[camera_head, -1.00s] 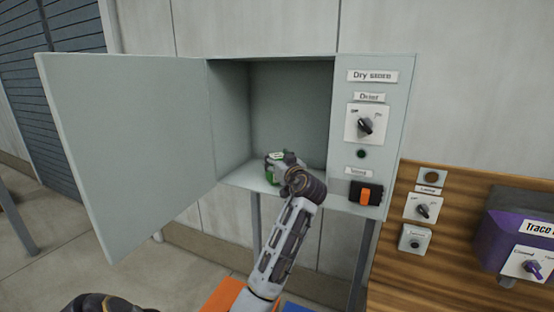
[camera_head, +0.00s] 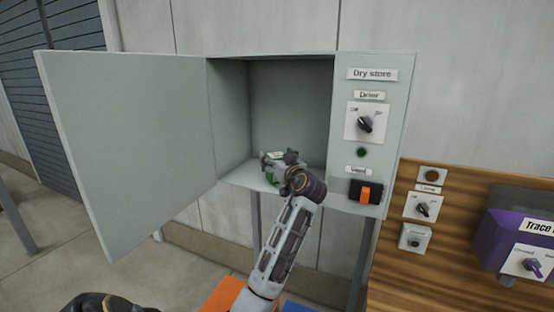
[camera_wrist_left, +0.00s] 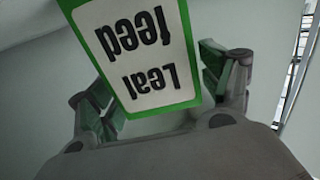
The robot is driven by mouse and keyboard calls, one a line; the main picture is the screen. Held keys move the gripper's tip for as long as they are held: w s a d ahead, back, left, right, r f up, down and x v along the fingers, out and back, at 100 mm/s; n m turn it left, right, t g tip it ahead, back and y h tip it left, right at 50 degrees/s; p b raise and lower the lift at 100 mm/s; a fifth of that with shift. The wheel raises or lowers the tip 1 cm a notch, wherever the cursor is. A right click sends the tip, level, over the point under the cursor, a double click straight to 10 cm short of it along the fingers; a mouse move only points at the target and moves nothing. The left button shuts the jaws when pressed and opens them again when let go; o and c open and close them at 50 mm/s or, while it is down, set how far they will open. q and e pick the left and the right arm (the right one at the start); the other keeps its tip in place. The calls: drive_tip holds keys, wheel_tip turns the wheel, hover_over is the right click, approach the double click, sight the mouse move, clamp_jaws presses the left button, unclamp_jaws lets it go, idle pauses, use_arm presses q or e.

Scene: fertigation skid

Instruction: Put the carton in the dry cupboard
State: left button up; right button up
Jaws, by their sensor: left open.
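The carton, green with a white label reading "Leaf feed" (camera_wrist_left: 135,45), appears upside down in the left wrist view, between the two fingers. In the head view a small green part of the carton (camera_head: 271,174) shows at the floor of the open dry cupboard (camera_head: 225,110); my gripper hides the rest. My left gripper (camera_head: 279,159) reaches into the cupboard and is open, its fingers on either side of the carton. Whether a finger still touches it I cannot tell. My right gripper is not in view.
The cupboard door (camera_head: 130,150) stands wide open to the left. The cupboard's right panel carries a dial switch (camera_head: 365,123) and an orange rocker switch (camera_head: 366,194). A wooden board with switches and a purple box (camera_head: 500,240) is at the right.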

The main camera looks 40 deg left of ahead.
use_arm(q)
drive_tip(key=shift+r, duration=0.1)
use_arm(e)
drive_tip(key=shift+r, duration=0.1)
use_arm(q)
drive_tip(key=b+v, duration=0.2)
drive_tip(key=v, duration=0.8)
drive_tip(key=shift+s+d+b, duration=0.15)
drive_tip(key=shift+d+b, duration=0.15)
drive_tip(key=shift+b, duration=0.1)
drive_tip(key=shift+s+d, duration=0.35)
drive_tip(key=shift+d, duration=0.25)
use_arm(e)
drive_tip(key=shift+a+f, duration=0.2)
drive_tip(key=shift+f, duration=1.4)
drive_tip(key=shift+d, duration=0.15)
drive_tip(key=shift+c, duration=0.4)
